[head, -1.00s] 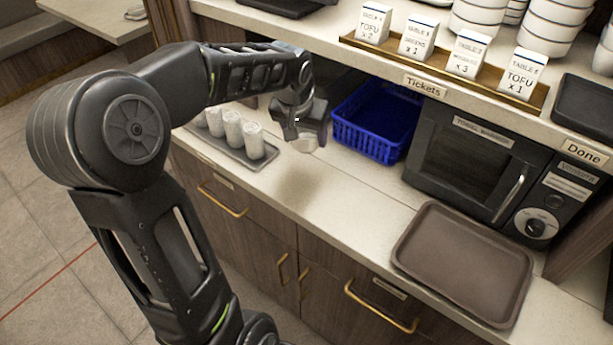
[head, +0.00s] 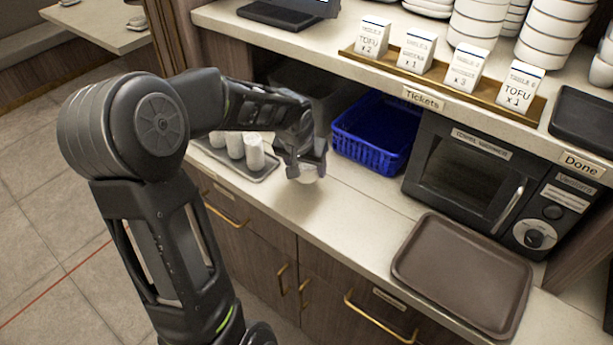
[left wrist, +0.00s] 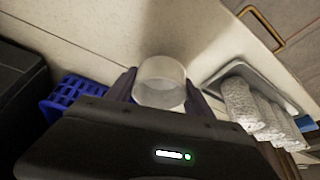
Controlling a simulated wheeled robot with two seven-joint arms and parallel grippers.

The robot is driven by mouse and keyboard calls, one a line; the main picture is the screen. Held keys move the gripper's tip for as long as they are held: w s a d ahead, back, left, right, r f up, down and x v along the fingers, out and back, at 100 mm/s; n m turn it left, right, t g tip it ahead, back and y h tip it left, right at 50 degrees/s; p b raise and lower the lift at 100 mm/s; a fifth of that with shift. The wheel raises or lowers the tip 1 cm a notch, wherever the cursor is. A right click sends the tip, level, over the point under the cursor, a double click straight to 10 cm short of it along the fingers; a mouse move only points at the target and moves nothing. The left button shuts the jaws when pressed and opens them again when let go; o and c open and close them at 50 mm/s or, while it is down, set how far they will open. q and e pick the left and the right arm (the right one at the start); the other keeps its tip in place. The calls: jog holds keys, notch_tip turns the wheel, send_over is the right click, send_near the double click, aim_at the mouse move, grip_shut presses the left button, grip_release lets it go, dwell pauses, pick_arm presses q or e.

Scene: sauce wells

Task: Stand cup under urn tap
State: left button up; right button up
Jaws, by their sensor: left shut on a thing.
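My left gripper (head: 305,160) is shut on a pale translucent cup (head: 306,174) over the counter, beside the tray of rolled towels. In the left wrist view the cup (left wrist: 160,82) sits between the two dark fingers of the left gripper (left wrist: 162,92). In the head view most of the cup is hidden by the gripper; only its lower part shows. I cannot tell whether it touches the counter. No urn or tap can be made out in these frames. My right gripper is not in view.
A grey tray (head: 262,173) holds several white rolls. A blue basket (head: 365,152) stands behind the gripper, with a dark towel warmer (head: 465,175) to its right. A brown tray (head: 415,275) lies at the front right. The counter (head: 350,208) between is clear.

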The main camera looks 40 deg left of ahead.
aim_at(306, 176)
pick_arm(q)
jog(key=shift+f, duration=1.85)
jog(key=shift+f, duration=0.15)
jog(key=o, duration=1.4)
jog(key=shift+r, duration=0.4)
jog(key=v, duration=1.1)
jog(key=shift+r, duration=0.25)
jog(key=shift+o, duration=0.4)
jog(key=shift+s+d, duration=0.1)
jog(key=shift+s, duration=0.05)
